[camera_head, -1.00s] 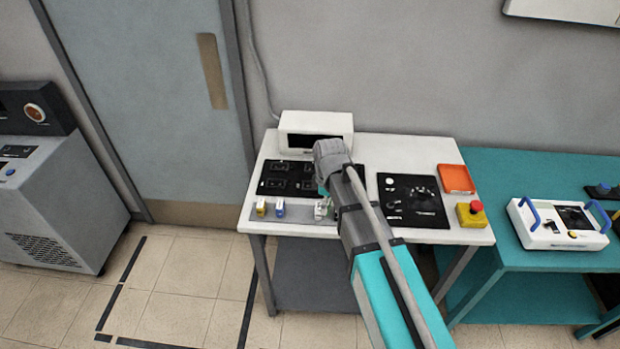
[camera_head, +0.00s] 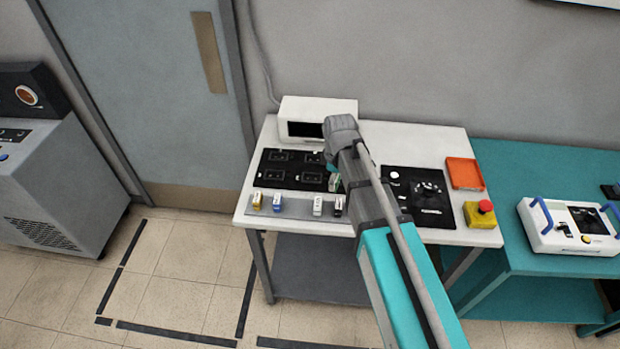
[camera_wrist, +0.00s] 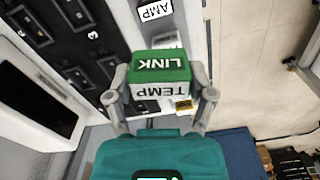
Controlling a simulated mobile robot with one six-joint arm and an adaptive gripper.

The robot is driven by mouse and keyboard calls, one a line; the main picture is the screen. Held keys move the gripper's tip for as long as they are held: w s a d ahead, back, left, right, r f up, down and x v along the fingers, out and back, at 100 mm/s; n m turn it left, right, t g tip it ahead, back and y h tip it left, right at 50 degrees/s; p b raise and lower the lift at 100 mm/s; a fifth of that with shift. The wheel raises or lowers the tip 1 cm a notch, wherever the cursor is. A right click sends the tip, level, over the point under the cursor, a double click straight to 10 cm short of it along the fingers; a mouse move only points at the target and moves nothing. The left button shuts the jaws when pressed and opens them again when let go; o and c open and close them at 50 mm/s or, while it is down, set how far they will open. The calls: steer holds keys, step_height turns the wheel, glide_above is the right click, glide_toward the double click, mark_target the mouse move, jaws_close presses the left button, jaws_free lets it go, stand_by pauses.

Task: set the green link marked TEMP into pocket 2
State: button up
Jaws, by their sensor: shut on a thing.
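My gripper (camera_wrist: 161,98) is shut on the green link (camera_wrist: 160,67), whose faces read LINK and TEMP in the wrist view. In the head view the green link (camera_head: 335,183) shows beside my arm, above the gap between the black pocket board (camera_head: 262,183) and the grey strip. The board has several dark pockets and lies left of my arm; my arm hides its right edge. The board also shows at the upper left of the wrist view (camera_wrist: 62,50). I cannot clearly tell which pocket is number 2.
A grey strip (camera_head: 298,207) along the table's front edge bears a yellow link (camera_head: 257,201), a blue link (camera_head: 278,202) and white ones (camera_head: 317,205). A white box (camera_head: 318,108) stands behind the board. A black panel (camera_head: 418,198), orange tray (camera_head: 465,173) and red-topped yellow button (camera_head: 480,213) are right.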

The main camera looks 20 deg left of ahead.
stand_by(0.3)
steer(key=m, duration=0.3)
steer(key=shift+a+r, duration=0.15)
steer(key=shift+a, duration=0.15)
steer(key=m, duration=0.4)
steer(key=a+m, duration=0.1)
steer(key=m, duration=0.3)
steer(key=r+m+p, duration=0.1)
steer(key=m, duration=0.3)
steer(key=shift+s+a, duration=0.3)
steer(key=shift+a, duration=0.1)
steer(key=shift+f, duration=0.1)
steer(key=w+a+f+b, duration=0.2)
steer(key=w+f+b, duration=0.1)
steer(key=w+a+f+b, duration=0.3)
steer(key=w, duration=0.1)
steer(key=w+a+f+b, duration=0.2)
steer(key=w+f, duration=0.1)
steer(key=shift+w+a+b, duration=0.35)
steer(key=shift+a+b, duration=0.05)
